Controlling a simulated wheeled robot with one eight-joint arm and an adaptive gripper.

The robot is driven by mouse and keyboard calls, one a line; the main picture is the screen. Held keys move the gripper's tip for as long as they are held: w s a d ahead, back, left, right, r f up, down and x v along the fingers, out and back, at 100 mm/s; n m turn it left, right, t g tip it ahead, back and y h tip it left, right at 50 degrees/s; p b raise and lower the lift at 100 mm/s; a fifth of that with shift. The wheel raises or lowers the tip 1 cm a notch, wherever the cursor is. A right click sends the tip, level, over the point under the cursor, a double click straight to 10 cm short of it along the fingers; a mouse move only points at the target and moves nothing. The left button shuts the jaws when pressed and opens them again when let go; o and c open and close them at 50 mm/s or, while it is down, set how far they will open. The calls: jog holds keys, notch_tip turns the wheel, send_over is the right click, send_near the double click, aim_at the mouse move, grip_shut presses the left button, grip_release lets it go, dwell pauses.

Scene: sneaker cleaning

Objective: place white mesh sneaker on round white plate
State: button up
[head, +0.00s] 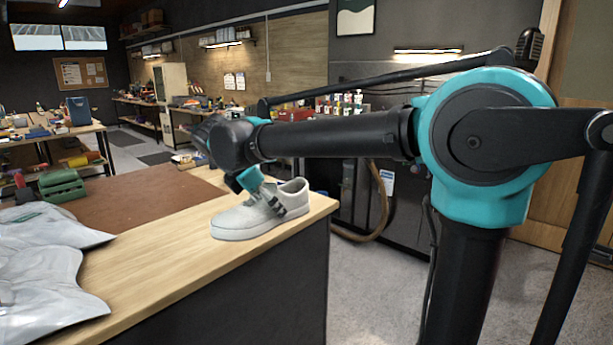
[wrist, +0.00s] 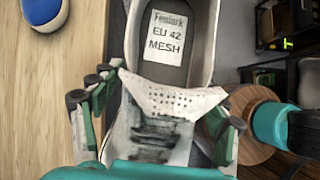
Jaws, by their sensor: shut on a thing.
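The white mesh sneaker (head: 245,220) is over the near right corner of the wooden workbench, toe to the left. I cannot tell whether its sole touches the wood. My gripper (head: 272,203) comes down from above and is shut on the upper part of the sneaker. I do not see a round white plate in either view.
Grey plastic bags (head: 45,265) lie at the bench's left. A brown mat (head: 150,197) and a green box (head: 62,186) lie behind. A blue and white object (wrist: 45,14) shows at the wrist view's top left. Bare wood (head: 165,275) lies left of the sneaker.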

jog(key=w+d+f+m+g, duration=0.2)
jog(key=w+d+f+m, duration=0.3)
jog(key=d+f, duration=0.4)
jog(key=w+d+f+m+g, duration=0.3)
jog(key=w+d+f+m, duration=0.2)
jog(key=d+f, duration=0.4)
jog(key=w+d+f+m+g, duration=0.3)
jog(key=w+d+f+m, duration=0.2)
jog(key=d+f, duration=0.5)
notch_tip(320, 180, down, 5)
jog(key=shift+w+r, duration=0.1)
jog(key=shift+w, duration=1)
jog(key=shift+d, duration=0.1)
